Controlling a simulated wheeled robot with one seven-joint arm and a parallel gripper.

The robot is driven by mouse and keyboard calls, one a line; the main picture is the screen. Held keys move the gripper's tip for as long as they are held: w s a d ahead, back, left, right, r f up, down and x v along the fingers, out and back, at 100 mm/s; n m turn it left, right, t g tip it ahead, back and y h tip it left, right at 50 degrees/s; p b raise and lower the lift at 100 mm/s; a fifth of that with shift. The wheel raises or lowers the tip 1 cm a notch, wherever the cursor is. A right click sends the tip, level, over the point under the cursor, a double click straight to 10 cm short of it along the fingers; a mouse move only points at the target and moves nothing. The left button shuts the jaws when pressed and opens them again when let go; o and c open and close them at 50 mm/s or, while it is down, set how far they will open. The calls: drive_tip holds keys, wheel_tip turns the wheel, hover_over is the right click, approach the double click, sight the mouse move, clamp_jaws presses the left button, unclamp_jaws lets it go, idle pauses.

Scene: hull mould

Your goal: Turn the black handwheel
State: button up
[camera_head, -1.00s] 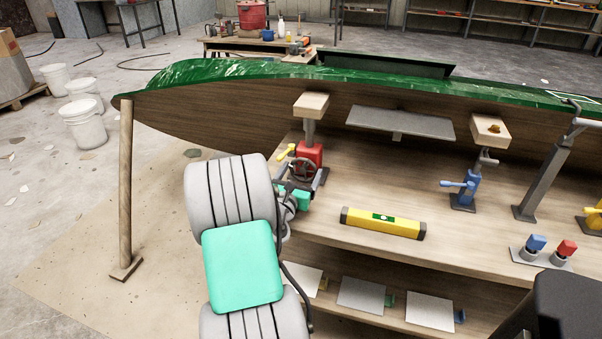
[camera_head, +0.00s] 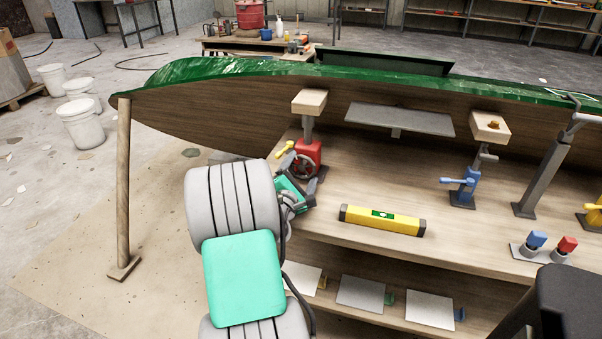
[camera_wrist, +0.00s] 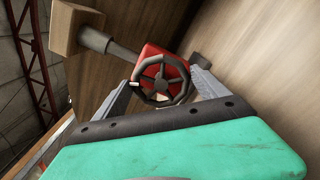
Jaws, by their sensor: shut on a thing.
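The black handwheel (camera_head: 305,167) sits on the front of a red jack body (camera_head: 312,149) at the left end of the bench. In the wrist view the handwheel (camera_wrist: 163,80) faces me, with its dark rim and spokes in front of the red body (camera_wrist: 152,55). My gripper (camera_wrist: 160,88) is shut on the handwheel, with one finger at each side of the rim. In the head view my gripper (camera_head: 302,175) is at the wheel, rolled at a slant, and partly hides its lower edge. A yellow lever (camera_head: 284,149) sticks out left of the red body.
A wooden pad (camera_head: 309,101) tops the red jack under the green-edged hull (camera_head: 230,105). A yellow level (camera_head: 382,220) lies on the bench to the right. A blue jack (camera_head: 464,187) stands farther right. A wooden post (camera_head: 123,190) stands at the left.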

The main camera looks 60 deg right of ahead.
drive_tip(key=shift+f+m+b, duration=0.15)
drive_tip(key=shift+m+b, duration=0.2)
drive_tip(key=shift+m, duration=0.85)
drive_tip(key=o, duration=1.1)
drive_tip(key=shift+a, duration=0.45)
drive_tip(key=a, duration=0.2)
drive_tip(key=a+b, duration=0.1)
drive_tip(key=a, duration=0.1)
drive_tip(key=s+a+b, duration=0.1)
drive_tip(key=a, duration=0.1)
drive_tip(key=shift+a, duration=0.15)
drive_tip(key=shift+s+a, duration=0.2)
drive_tip(key=shift+a, duration=0.05)
